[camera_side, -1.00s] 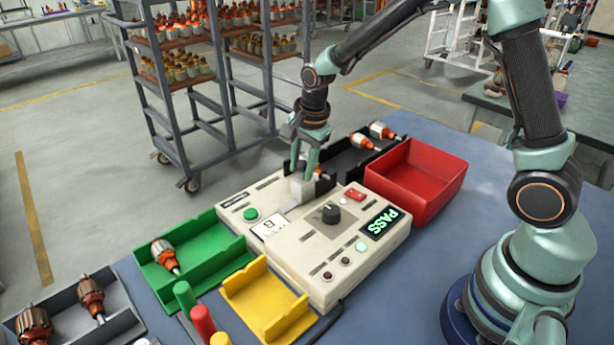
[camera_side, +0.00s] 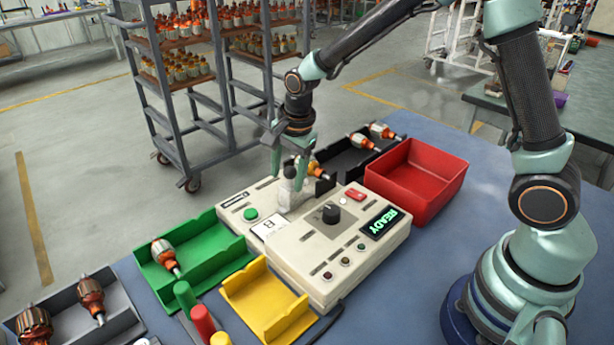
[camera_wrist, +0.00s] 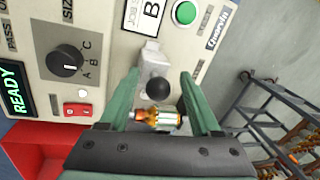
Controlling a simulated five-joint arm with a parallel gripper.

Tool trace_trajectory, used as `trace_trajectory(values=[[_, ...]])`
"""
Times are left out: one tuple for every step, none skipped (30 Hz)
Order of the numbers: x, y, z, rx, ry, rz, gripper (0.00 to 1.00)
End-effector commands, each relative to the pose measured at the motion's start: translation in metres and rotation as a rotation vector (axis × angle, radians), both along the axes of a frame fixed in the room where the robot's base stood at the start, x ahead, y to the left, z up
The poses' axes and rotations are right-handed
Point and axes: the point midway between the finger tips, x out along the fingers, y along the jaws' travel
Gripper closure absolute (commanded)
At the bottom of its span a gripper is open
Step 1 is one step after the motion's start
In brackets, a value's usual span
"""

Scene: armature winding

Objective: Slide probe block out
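The probe block (camera_side: 288,198) is a pale grey block with a round knob, sitting on the top of the beige tester (camera_side: 345,262). In the wrist view the probe block (camera_wrist: 150,58) shows with its black ball knob (camera_wrist: 160,88). My gripper (camera_side: 291,172) is open around the knob, with gaps at both sides. The wrist view shows my gripper (camera_wrist: 160,92) with spread fingers and the knob between them. An orange armature (camera_side: 314,169) lies just behind the block, apart from it; it also shows in the wrist view (camera_wrist: 158,117). The display (camera_side: 384,224) reads READY.
A red bin (camera_side: 415,180) stands right of the tester, and a black tray (camera_side: 345,160) with armatures behind it. A green tray (camera_side: 205,262) with one armature and a yellow tray (camera_side: 262,300) stand at the left and front. A grey rack (camera_side: 200,100) stands behind the table.

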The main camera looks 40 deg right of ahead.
Motion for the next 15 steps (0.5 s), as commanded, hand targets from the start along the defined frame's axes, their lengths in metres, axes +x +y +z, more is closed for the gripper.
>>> trace_trajectory(values=[[0.000,-0.001,0.000,0.000,0.000,-0.001,0.34],[0.000,-0.001,0.000,0.000,0.000,-0.001,0.34],[0.000,-0.001,0.000,0.000,0.000,-0.002,0.34],[0.000,-0.001,0.000,-0.001,0.000,-0.002,0.34],[0.000,-0.002,0.000,0.000,0.000,-0.003,0.34],[0.000,-0.002,0.000,-0.001,0.001,-0.003,0.34],[0.000,-0.002,0.000,-0.001,0.001,-0.003,0.34],[0.000,-0.002,0.000,-0.001,0.001,-0.003,0.34],[0.000,-0.002,0.001,0.000,0.000,-0.004,0.34],[0.000,-0.002,0.002,0.000,0.000,-0.004,0.34],[0.000,-0.002,0.004,0.000,0.000,-0.004,0.34],[-0.001,-0.002,0.007,0.000,-0.002,-0.004,0.34],[-0.001,-0.002,0.010,0.000,-0.003,-0.004,0.34],[-0.002,-0.003,0.014,0.000,-0.003,-0.004,0.34],[-0.003,-0.003,0.021,0.001,-0.004,-0.004,0.34]])
